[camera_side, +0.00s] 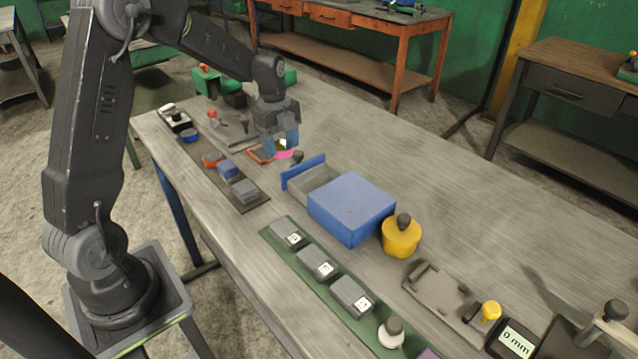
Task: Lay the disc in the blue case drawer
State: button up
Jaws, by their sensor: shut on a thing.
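The blue case (350,205) stands on the table with its drawer (322,178) pulled out to the left. The drawer has a blue front panel (303,171) and grey sides; the visible part of its inside looks empty. My gripper (281,149) is above the table, behind and left of the drawer front. It is shut on a small pink and white piece (284,154), which seems to be the disc. The fingers hide much of it, so its full shape cannot be told.
A dark knob (297,157) and an orange-rimmed tray (258,156) are close to my gripper. A yellow pot (401,237) stands right of the case. Grey blocks lie on a green mat (298,268) in front. The table behind the case is clear.

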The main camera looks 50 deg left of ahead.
jog(key=w+d+f, duration=0.1)
jog(key=d, duration=0.1)
jog(key=w+d+f, duration=0.4)
jog(key=d, duration=0.1)
jog(key=shift+w+d+f, duration=0.1)
jog(key=shift+w+f, duration=0.1)
jog(key=shift+f, duration=1.9)
jog(key=shift+f, duration=0.15)
jog(key=o, duration=1.2)
jog(key=shift+c, duration=0.2)
